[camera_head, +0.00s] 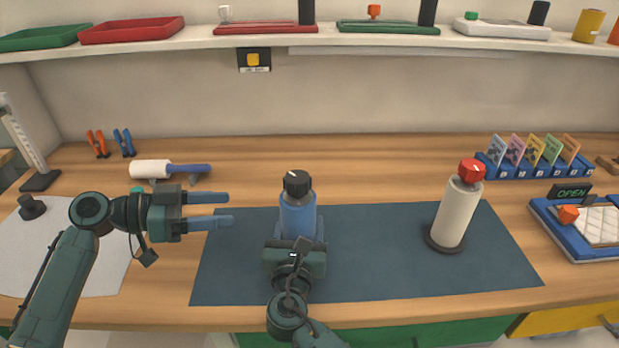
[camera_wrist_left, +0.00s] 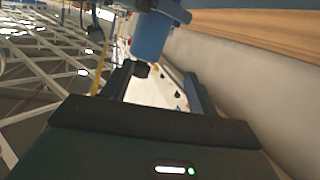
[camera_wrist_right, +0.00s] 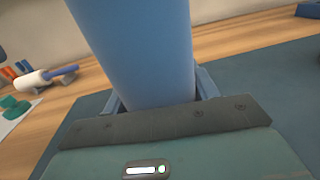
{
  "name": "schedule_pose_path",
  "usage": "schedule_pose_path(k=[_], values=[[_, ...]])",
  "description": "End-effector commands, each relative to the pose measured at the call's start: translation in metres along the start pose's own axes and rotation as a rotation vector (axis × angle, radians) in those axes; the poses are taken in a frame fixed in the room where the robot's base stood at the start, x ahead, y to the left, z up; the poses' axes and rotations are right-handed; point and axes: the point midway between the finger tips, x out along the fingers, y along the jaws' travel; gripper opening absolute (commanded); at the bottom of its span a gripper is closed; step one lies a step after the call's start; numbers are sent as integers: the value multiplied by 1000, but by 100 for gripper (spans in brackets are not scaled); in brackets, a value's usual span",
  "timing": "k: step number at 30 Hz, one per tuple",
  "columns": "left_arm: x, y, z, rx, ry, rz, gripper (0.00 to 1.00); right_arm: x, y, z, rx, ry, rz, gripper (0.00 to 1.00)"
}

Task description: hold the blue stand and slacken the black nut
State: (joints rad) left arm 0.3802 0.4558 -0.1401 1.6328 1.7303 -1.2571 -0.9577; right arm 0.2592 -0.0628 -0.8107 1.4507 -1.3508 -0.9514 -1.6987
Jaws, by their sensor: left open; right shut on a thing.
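The blue stand (camera_head: 297,217) stands upright on the dark mat, with the black nut (camera_head: 297,184) on top. My right gripper (camera_head: 296,245) is shut on the stand from the front, low down. In the right wrist view the stand (camera_wrist_right: 135,50) fills the space between the fingers. My left gripper (camera_head: 230,209) is open and empty, left of the stand, its fingers pointing right toward it and apart from it. In the left wrist view the stand (camera_wrist_left: 152,38) and the nut (camera_wrist_left: 141,70) show beyond the fingertips.
The dark mat (camera_head: 380,270) lies under the stand. A white cylinder with a red knob (camera_head: 458,205) stands on its right. A white and blue roller (camera_head: 165,169) lies behind my left gripper. A blue tray (camera_head: 557,233) is far right. The mat between stand and cylinder is clear.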

Motion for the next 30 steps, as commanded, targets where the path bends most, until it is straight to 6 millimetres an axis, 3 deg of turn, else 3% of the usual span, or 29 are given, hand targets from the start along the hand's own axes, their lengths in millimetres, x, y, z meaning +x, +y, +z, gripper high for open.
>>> schedule_pose_path(k=[3, 7, 14, 24, 30], values=[[23, 11, -30, 84, 111, 60, 59, 0, 1, 4, 3, -7, 1, 4], [34, 19, -47, 136, 173, 93, 59, 0, 1, 4, 3, -7, 1, 4], [57, 24, -56, 154, 193, 104, 59, 0, 1, 4, 3, -7, 1, 4], [122, 31, -67, 152, 192, 104, 59, 0, 1, 4, 3, -7, 1, 4], [147, 34, -71, 151, 190, 102, 59, 0, 1, 4, 3, -7, 1, 4]])
